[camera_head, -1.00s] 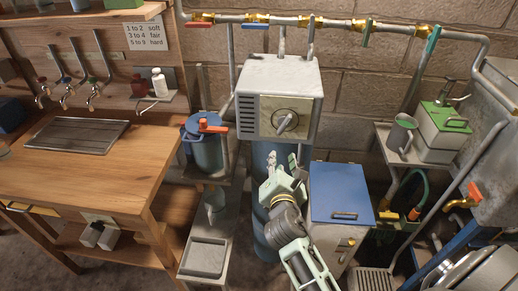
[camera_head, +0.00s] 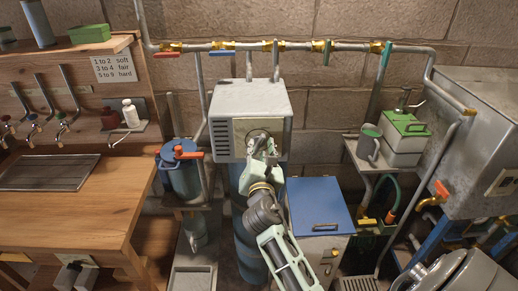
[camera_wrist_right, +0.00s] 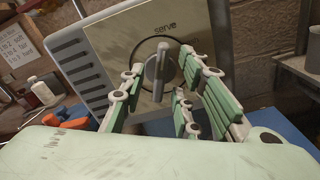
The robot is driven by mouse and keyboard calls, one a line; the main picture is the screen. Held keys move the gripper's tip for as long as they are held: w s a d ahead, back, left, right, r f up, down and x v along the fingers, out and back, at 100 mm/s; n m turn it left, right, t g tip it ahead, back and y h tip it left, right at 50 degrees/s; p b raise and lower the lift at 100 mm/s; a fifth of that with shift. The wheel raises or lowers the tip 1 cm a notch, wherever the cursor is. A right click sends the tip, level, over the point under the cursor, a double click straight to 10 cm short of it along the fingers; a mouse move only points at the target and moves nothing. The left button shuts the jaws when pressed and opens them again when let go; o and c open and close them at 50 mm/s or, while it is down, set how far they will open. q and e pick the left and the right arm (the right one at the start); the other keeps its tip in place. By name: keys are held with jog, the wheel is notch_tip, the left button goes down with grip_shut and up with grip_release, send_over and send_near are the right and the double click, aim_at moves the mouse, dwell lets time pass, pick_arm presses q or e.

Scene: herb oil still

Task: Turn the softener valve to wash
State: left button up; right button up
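The softener's grey box-shaped head (camera_head: 265,95) sits on a blue cylinder (camera_head: 245,225) in the head view. Its front carries a pale dial plate (camera_wrist_right: 112,48), with the word "serve" legible at the top in the right wrist view. A grey valve handle (camera_wrist_right: 158,68) stands out from the dial, its upper end toward "serve". My right gripper (camera_head: 262,147) is in front of the dial and hides most of it in the head view. In the wrist view its fingers (camera_wrist_right: 160,82) are apart, with the handle showing between them; contact is not visible. My left gripper is out of view.
A blue-lidded box (camera_head: 318,202) stands close to the right of my right arm. A blue pot with a red tap handle (camera_head: 184,153) is left of the softener. Pipes with several valves (camera_head: 225,45) run above. A wooden counter (camera_head: 85,220) fills the left.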

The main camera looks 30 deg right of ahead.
grip_shut()
dwell(0.3)
jog(key=shift+f+m, duration=0.1)
jog(key=shift+m, duration=0.2)
jog(key=m, duration=0.3)
jog(key=shift+m+b, duration=0.3)
jog(key=shift+b, duration=0.05)
jog(key=shift+m+b, duration=0.35)
jog(key=shift+m, duration=1.45)
grip_release()
jog(key=shift+d, duration=0.1)
